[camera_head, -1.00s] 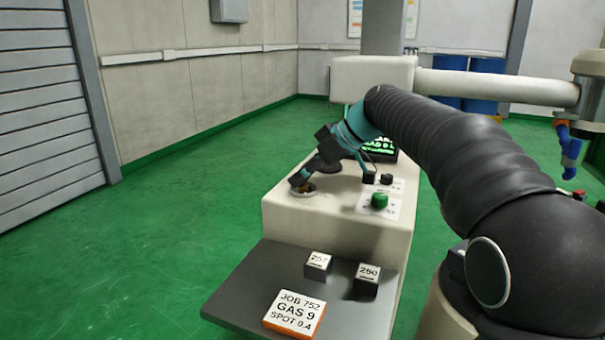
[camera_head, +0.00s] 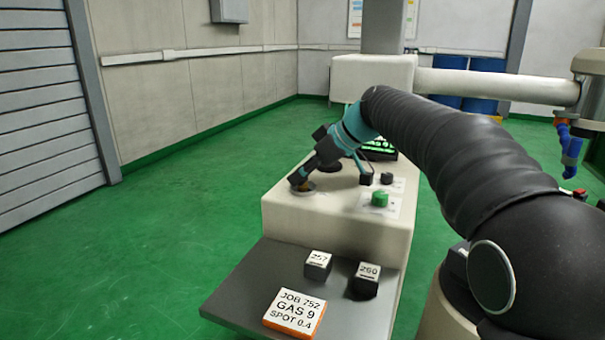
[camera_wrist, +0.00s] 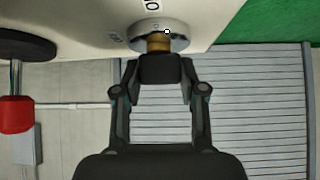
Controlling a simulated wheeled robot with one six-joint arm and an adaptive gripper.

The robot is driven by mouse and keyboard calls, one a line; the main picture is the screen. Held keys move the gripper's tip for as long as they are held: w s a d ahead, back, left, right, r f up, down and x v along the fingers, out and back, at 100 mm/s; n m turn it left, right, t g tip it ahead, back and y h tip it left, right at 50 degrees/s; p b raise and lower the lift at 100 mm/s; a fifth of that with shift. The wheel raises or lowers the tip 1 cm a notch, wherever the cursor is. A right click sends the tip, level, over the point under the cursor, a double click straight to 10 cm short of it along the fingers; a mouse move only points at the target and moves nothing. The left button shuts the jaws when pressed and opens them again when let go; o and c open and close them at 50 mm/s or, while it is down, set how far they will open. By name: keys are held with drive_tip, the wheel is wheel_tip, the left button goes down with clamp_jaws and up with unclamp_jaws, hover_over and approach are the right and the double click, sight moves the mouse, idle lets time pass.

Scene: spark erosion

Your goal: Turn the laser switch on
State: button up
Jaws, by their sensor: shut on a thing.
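The switch (camera_wrist: 158,44) is a brass-coloured piece in a round metal collar (camera_wrist: 176,27) on the pale console (camera_head: 330,222). My gripper (camera_wrist: 160,66) is shut on the brass piece in the wrist view. In the head view my gripper (camera_head: 302,180) reaches down to the console's left top edge, and it largely hides the switch there. A printed mark that looks like a 0 shows beside the collar in the wrist view; the switch's own setting is hard to read.
A green button (camera_head: 379,199) and black knobs (camera_head: 387,179) are on the console. A red-and-black part (camera_wrist: 16,115) is at left in the wrist view. The front shelf (camera_head: 240,300) holds two numbered blocks and a job card (camera_head: 294,313). Green floor is free at left.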

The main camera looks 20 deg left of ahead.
drive_tip(key=m+t+h+b, duration=0.1)
drive_tip(key=m+t, duration=0.2)
drive_tip(key=shift+s+m+b, duration=0.1)
drive_tip(key=shift+m+b, duration=0.3)
drive_tip(key=shift+r+m+t+h, duration=0.1)
drive_tip(key=shift+m+t+h, duration=0.2)
drive_tip(key=shift+m+t, duration=0.45)
drive_tip(key=m+t+h+p, duration=0.1)
drive_tip(key=m, duration=0.1)
drive_tip(key=m+h, duration=0.1)
drive_tip(key=m, duration=0.1)
drive_tip(key=shift+a+t+p, duration=0.1)
drive_tip(key=shift+t+p, duration=0.25)
drive_tip(key=shift+p, duration=0.05)
drive_tip(key=m+t+h, duration=0.1)
drive_tip(key=m+h, duration=0.1)
drive_tip(key=m, duration=0.2)
drive_tip(key=shift+h, duration=0.4)
drive_tip(key=shift+m+t+h+b, duration=0.4)
drive_tip(key=shift+m+h+b, duration=0.35)
drive_tip(key=shift+m+h, duration=1)
drive_tip(key=shift+m, duration=0.4)
drive_tip(key=o, duration=1.2)
drive_tip(key=shift+c, duration=0.2)
